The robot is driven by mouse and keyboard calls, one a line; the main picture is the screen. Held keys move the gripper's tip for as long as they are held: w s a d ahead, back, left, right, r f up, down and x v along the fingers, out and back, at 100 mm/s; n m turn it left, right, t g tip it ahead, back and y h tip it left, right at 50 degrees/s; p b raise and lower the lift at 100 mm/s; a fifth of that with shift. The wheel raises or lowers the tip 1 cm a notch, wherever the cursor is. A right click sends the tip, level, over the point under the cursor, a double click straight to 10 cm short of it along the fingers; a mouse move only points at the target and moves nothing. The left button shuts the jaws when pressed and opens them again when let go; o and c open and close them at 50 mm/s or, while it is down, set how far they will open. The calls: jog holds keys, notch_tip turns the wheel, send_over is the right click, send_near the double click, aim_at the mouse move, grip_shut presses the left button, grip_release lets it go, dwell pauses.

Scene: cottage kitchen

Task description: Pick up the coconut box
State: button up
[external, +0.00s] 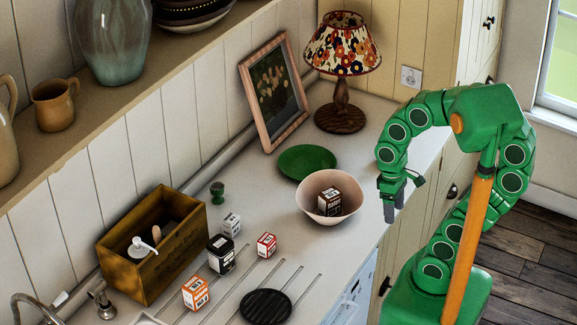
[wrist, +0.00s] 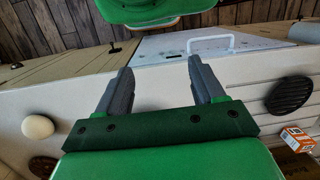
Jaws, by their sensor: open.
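Several small boxes stand on the counter, and their labels are too small to read, so I cannot tell for sure which is the coconut box. A brown-and-white box (external: 329,201) sits inside a pale pink bowl (external: 345,216). A red-and-white box (external: 266,245), a grey-white box (external: 232,224), a black box (external: 221,254) and an orange-and-white box (external: 196,293) stand left of the bowl. The orange box also shows in the wrist view (wrist: 298,139). My gripper (external: 391,213) points down at the right of the bowl, apart from it. In the wrist view its fingers (wrist: 162,85) are open and empty.
A green plate (external: 307,162), a lamp (external: 341,118) and a framed picture (external: 273,90) are behind the bowl. A wooden crate (external: 153,268) holds a pump bottle at left. A black round trivet (external: 266,306) lies near the front edge.

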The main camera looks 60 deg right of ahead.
notch_tip(320, 180, up, 5)
jog(key=d, duration=0.2)
jog(key=w+a+r+m+y, duration=0.1)
jog(key=w+a+m+y, duration=0.25)
jog(key=w+a, duration=0.4)
jog(key=w+a+r+m+y, duration=0.15)
jog(key=w+a+m, duration=0.25)
jog(key=w, duration=0.7)
jog(key=w+f+m+t+y, duration=0.25)
jog(key=w+m+y, duration=0.7)
jog(key=w, duration=1.75)
jog(key=m+h, duration=0.2)
send_near(227, 231)
jog(key=shift+w+a+r+g, duration=0.1)
jog(key=shift+a+g, duration=0.25)
jog(key=shift+a, duration=0.15)
jog(key=shift+f, duration=0.6)
jog(key=shift+a+f, duration=0.1)
jog(key=shift+a, duration=0.2)
jog(key=shift+w+r+x, duration=0.1)
jog(key=shift+x, duration=1.7)
jog(key=shift+w+r+x, duration=0.1)
jog(key=shift+w+x, duration=0.05)
jog(key=shift+x, duration=1.6)
jog(key=shift+a, duration=0.1)
